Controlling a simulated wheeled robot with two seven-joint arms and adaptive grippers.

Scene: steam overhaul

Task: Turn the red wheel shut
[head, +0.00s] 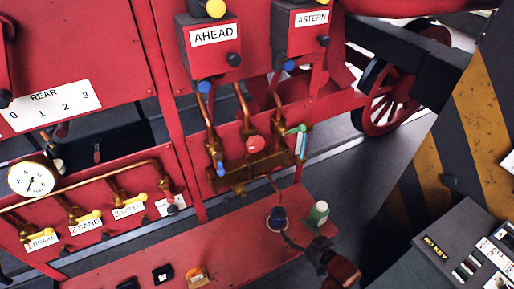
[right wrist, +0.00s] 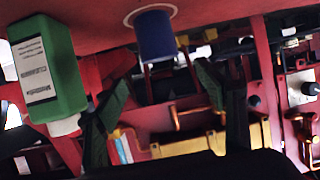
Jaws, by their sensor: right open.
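The red wheel (head: 255,145) is a small round handwheel on the brass valve block (head: 250,170), low on the red engine's side in the head view. My right gripper (head: 300,240) is open and empty, in front of and below the wheel and apart from it. Its two dark fingers (right wrist: 162,90) stand wide apart in the right wrist view, where brass fittings (right wrist: 190,145) show behind them. I cannot make out the red wheel in that view. My left gripper is not in view.
A blue cup-like piece (head: 277,218) and a green bottle (head: 319,212) stand on the red shelf (head: 230,240) close to my right gripper. A light blue and green glass (head: 301,142) is right of the wheel. Copper pipes (head: 243,105) rise above the valve block.

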